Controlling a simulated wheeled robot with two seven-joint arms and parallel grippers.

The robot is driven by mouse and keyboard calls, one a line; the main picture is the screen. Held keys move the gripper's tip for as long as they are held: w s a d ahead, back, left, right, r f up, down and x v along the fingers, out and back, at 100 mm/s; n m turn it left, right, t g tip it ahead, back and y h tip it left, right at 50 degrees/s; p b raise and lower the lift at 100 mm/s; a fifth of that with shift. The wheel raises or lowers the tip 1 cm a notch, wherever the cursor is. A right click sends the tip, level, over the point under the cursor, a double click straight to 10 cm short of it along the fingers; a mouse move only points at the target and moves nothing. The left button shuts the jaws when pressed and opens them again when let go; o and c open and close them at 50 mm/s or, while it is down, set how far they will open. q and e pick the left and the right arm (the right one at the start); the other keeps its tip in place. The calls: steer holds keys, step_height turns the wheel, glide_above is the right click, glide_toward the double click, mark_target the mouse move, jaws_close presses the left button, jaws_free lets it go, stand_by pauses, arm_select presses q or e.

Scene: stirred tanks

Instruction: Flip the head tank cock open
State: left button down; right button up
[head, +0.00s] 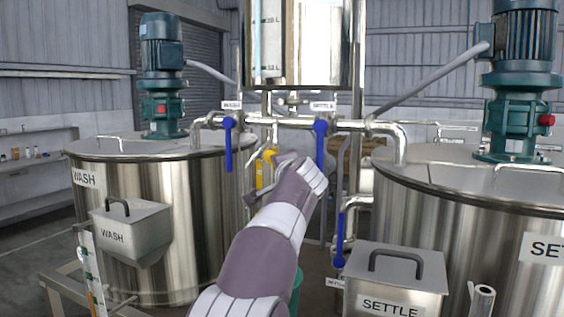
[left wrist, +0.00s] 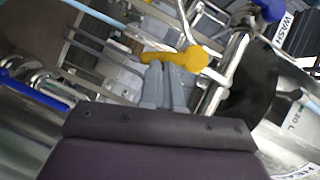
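The head tank (head: 300,40) is a shiny steel vessel with a level scale, high in the middle of the head view. Below it is a yellow cock handle (head: 270,154), partly behind my left arm. In the left wrist view the yellow handle (left wrist: 172,57) lies roughly crosswise, its round end to the right. My left gripper (left wrist: 165,66) has its grey fingers together, with the tips right at the handle. I cannot tell whether they touch it. In the head view my left wrist mostly hides the gripper. My right gripper is not in view.
Blue handles hang down at the WASH (head: 228,145) and SETTLE (head: 320,142) labels. Another blue handle (head: 340,238) is lower right. The wash tank (head: 190,220) stands left, the settle tank (head: 480,235) right. Steel pipes crowd the gap between them.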

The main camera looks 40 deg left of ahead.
arm_select(q)
steer(key=shift+s+a+f+m+t+y+b, duration=0.1)
steer(key=shift+a+f+m+t+y+b, duration=0.3)
steer(key=shift+m+b, duration=0.75)
steer(key=shift+s+a+f+m+t+y+b, duration=0.1)
steer(key=shift+a+f+m+t+y+b, duration=0.3)
steer(key=shift+b, duration=1.45)
steer(key=shift+d+r, duration=0.1)
steer(key=shift+r, duration=0.05)
steer(key=shift+d, duration=0.1)
